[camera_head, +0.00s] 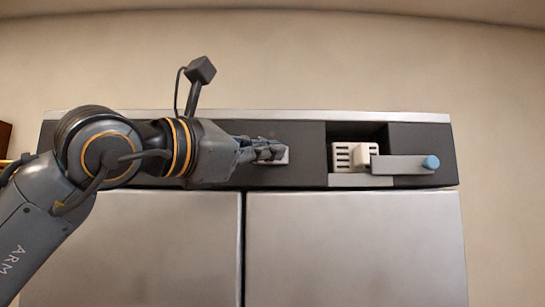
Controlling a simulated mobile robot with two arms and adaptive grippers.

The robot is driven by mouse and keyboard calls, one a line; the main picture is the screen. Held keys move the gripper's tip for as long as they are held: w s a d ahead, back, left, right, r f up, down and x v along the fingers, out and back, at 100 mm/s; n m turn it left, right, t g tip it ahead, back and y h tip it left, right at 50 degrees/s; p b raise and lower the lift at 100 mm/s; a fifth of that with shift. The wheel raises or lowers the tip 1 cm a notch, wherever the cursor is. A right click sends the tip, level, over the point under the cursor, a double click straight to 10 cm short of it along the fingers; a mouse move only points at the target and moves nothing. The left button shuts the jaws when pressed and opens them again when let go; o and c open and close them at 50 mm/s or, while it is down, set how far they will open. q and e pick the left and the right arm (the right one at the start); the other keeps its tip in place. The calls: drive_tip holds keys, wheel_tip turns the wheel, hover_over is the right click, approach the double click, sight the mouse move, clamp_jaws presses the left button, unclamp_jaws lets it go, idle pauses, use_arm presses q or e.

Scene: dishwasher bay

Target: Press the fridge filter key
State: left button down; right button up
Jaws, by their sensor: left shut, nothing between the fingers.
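The fridge (355,245) fills the lower middle of the head view, with two light grey doors and a dark panel (305,140) along its top. A small pale key (284,157) shows on the dark panel, partly hidden behind my left gripper's fingertips. My left gripper (268,152) is shut and empty, its fingertips over the key; I cannot tell whether they touch it. To the right, a recess in the panel holds a white slotted filter block (343,157). My right gripper is not in view.
A grey lever (400,165) with a blue round end (431,162) reaches across the panel right of the recess. A plain beige wall (350,60) stands behind the fridge. A brown object (5,135) shows at the left edge. Space before the right door is clear.

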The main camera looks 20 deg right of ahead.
use_arm(q)
drive_tip(key=s+b, duration=0.1)
drive_tip(key=s, duration=0.1)
drive_tip(key=s+a+b, duration=0.1)
drive_tip(key=s+b, duration=0.1)
drive_tip(key=shift+s+a, duration=0.15)
drive_tip(key=shift+s, duration=0.25)
idle(0.8)
